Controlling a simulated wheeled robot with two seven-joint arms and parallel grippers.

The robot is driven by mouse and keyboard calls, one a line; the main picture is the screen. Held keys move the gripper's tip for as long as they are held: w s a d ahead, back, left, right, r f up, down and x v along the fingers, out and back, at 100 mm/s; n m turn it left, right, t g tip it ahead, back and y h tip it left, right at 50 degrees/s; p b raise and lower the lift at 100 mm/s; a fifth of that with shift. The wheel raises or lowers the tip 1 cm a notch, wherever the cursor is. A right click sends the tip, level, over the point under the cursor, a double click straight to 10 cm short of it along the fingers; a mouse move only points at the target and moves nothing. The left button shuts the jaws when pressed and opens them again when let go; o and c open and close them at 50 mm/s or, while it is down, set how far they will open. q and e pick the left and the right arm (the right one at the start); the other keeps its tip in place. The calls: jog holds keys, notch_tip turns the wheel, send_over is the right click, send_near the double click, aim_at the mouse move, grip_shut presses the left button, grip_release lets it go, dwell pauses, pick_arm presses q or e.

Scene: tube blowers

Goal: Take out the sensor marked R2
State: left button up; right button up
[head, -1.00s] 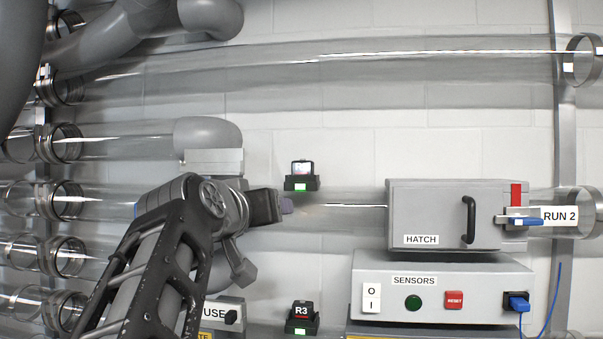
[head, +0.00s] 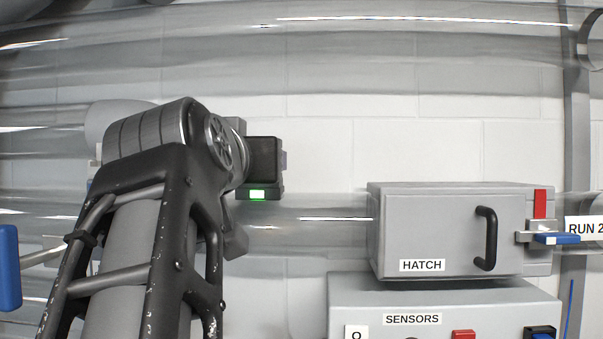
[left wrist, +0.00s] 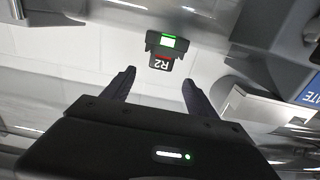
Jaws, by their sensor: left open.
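The R2 sensor (left wrist: 161,62) is a small black block with a white "R2" label, upside down in the left wrist view. It sits in a dark holder (left wrist: 168,41) with a lit green light. In the head view the holder's green-lit base (head: 257,194) shows just below my left gripper (head: 282,160), which hides the sensor. In the left wrist view my left gripper (left wrist: 158,77) is open, its two fingers either side of the line to the sensor. The sensor looks just beyond the fingertips, and nothing is held. My right gripper is not in view.
Clear tubes (head: 420,45) run across above and behind. A grey hatch box (head: 440,230) with a black handle stands to the right, above the SENSORS box (head: 400,295). A blue handle (head: 9,268) is at the left edge. Pale wall (head: 420,150) shows between tube and hatch.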

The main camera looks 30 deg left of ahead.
pick_arm(q)
jog(key=x, duration=0.2)
jog(key=shift+w+a+p, duration=0.2)
jog(key=shift+w+p, duration=0.1)
jog(key=shift+p, duration=0.05)
jog(key=p+x, duration=0.2)
jog(key=x, duration=0.2)
jog(key=shift+w+a+r, duration=0.1)
jog(key=shift+w, duration=0.05)
jog(key=shift+w+a, duration=0.2)
jog(key=shift+w, duration=0.25)
jog(key=shift+s, duration=0.1)
jog(key=shift+c, duration=0.4)
grip_shut()
